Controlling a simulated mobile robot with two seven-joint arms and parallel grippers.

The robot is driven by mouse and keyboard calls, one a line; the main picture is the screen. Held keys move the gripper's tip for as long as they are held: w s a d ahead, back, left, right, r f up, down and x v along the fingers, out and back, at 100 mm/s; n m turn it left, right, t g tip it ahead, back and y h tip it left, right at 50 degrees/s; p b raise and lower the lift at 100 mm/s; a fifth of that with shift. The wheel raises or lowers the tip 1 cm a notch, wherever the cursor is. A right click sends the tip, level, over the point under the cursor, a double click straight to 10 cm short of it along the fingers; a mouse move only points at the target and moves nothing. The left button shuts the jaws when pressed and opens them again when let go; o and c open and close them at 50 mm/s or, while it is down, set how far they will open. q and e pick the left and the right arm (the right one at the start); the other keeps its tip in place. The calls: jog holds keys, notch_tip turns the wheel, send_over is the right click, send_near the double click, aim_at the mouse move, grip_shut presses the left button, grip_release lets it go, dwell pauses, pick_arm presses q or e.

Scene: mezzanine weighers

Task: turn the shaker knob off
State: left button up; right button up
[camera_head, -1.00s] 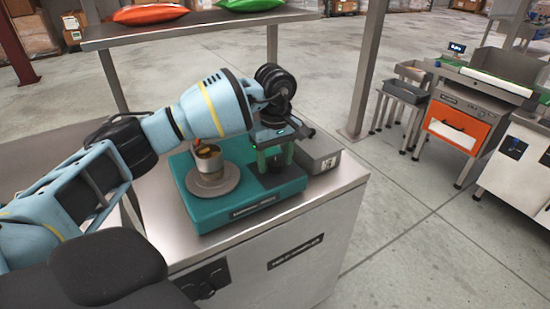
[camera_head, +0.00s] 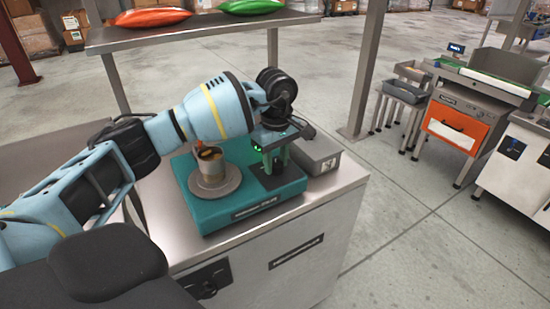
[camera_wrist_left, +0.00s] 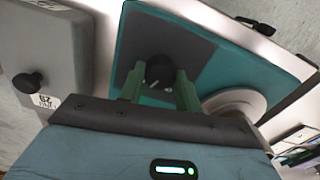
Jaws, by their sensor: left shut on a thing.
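The shaker (camera_head: 215,216) is a teal box on the steel counter, with a round grey platform (camera_head: 225,184) holding a metal cup (camera_head: 211,172). Its black knob (camera_wrist_left: 160,72) sits on a dark panel (camera_wrist_left: 196,50) and shows between the green fingers in the left wrist view. My left gripper (camera_wrist_left: 160,88) points down over the panel and is shut on the knob, one finger on each side. In the head view the gripper (camera_head: 272,160) hides most of the knob. A pale mark shows on the knob's face. My right gripper is not in view.
A grey box with a small black knob (camera_wrist_left: 33,82) stands right beside the shaker; it also shows in the head view (camera_head: 318,155). A shelf (camera_head: 200,30) with an orange bag (camera_head: 152,17) and a green bag (camera_head: 252,6) runs behind my arm.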

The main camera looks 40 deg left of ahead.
aim_at(276, 163)
pick_arm(q)
jog(key=n+p, duration=0.1)
jog(key=n, duration=0.1)
jog(key=shift+r+n, duration=0.2)
jog(key=shift+n, duration=0.2)
jog(key=n+p, duration=0.2)
jog(key=n, duration=0.2)
jog(key=shift+f+n+p, duration=0.15)
jog(key=shift+n+p, duration=0.75)
jog(key=shift+n, duration=1.7)
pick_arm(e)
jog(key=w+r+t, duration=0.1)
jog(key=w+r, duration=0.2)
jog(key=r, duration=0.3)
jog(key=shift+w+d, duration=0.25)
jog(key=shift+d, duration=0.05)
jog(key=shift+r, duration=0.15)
pick_arm(q)
jog(key=o, duration=1)
jog(key=shift+c, duration=0.2)
jog(key=shift+r, duration=3.85)
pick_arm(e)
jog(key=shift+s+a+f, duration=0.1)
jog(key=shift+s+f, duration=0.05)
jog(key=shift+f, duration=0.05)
